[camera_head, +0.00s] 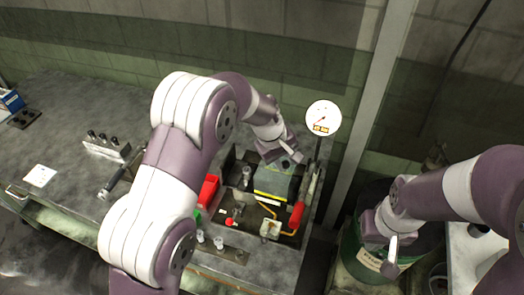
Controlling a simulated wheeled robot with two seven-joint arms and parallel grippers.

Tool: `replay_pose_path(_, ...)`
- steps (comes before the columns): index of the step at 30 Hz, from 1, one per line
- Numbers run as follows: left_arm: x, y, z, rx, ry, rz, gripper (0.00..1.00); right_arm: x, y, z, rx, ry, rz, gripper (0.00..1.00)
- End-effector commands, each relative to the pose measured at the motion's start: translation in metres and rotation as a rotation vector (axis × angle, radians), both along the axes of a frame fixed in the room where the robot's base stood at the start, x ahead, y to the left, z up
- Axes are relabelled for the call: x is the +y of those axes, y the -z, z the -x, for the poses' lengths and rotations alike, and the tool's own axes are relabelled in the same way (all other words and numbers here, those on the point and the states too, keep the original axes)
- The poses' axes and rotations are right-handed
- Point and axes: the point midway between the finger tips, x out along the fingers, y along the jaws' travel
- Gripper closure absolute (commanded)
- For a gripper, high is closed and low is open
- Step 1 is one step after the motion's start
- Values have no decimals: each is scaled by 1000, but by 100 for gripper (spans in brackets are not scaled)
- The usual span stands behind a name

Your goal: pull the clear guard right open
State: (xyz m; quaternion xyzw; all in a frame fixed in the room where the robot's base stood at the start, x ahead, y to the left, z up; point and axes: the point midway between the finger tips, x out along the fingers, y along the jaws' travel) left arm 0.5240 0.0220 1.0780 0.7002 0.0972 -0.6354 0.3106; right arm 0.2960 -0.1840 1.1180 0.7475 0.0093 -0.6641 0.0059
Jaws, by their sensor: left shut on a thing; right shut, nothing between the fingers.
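The bolt former (248,248) sits at the right end of the bench, its inside with yellow, red and grey parts showing from above. The clear guard is hard to make out against it, so I cannot tell how far it stands open. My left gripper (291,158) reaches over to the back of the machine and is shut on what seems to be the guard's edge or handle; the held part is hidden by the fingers. My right gripper (391,267) is shut and empty, right of the machine.
A round dial (323,117) stands on a post behind the machine. A green bin (358,262) is under my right gripper. On the bench are a grey block with black knobs (107,147) and a white card (40,175). The bench's left part is mostly clear.

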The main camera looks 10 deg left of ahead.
Motion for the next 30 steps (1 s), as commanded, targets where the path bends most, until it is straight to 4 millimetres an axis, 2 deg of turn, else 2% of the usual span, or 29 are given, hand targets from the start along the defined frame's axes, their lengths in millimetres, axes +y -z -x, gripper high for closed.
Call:
replay_pose_path(1, -8, -2, 2, 1, 3, -1, 100, 0, -4, 0, 0, 0, 0, 100)
replay_pose_path(5, -18, -1, 4, -1, 2, 0, 100, 0, -5, 0, 0, 0, 0, 100)
replay_pose_path(14, -19, 0, 4, -1, 1, 1, 100, 0, -5, 0, 0, 0, 0, 100)
replay_pose_path(15, -19, 0, 4, -1, 1, 1, 61, 0, -5, 0, 0, 0, 0, 100)
replay_pose_path(16, -19, 0, 4, -1, 1, 1, 52, 0, -5, 0, 0, 0, 0, 100)
replay_pose_path(17, -19, 0, 4, -1, 1, 1, 48, 0, -5, 0, 0, 0, 0, 100)
replay_pose_path(26, -18, -3, 4, -2, 1, 1, 48, 0, -3, 0, 0, 0, 0, 100)
replay_pose_path(30, -12, -24, 8, -6, 0, 2, 48, 0, 4, 0, 0, 0, 0, 100)
